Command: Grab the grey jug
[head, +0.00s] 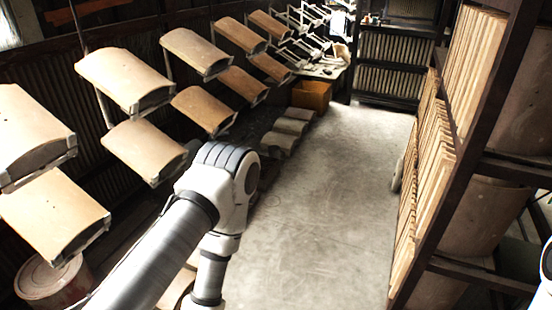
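I cannot make out a grey jug in the head view. My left arm comes in from the bottom left, bends at a dark-banded joint and runs down past the bottom edge. Its gripper is out of the picture. Only a small white part of my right arm shows at the right edge, and its gripper is not in view. A small rounded greyish object (397,173) stands on the floor against the right rack, too unclear to name.
Racks of curved tan boards (60,215) line the left side. A round bucket (50,284) stands at bottom left. An orange-brown box (311,95) sits farther back. A dark wooden rack (470,150) with panels borders the right. The concrete floor (325,200) between is clear.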

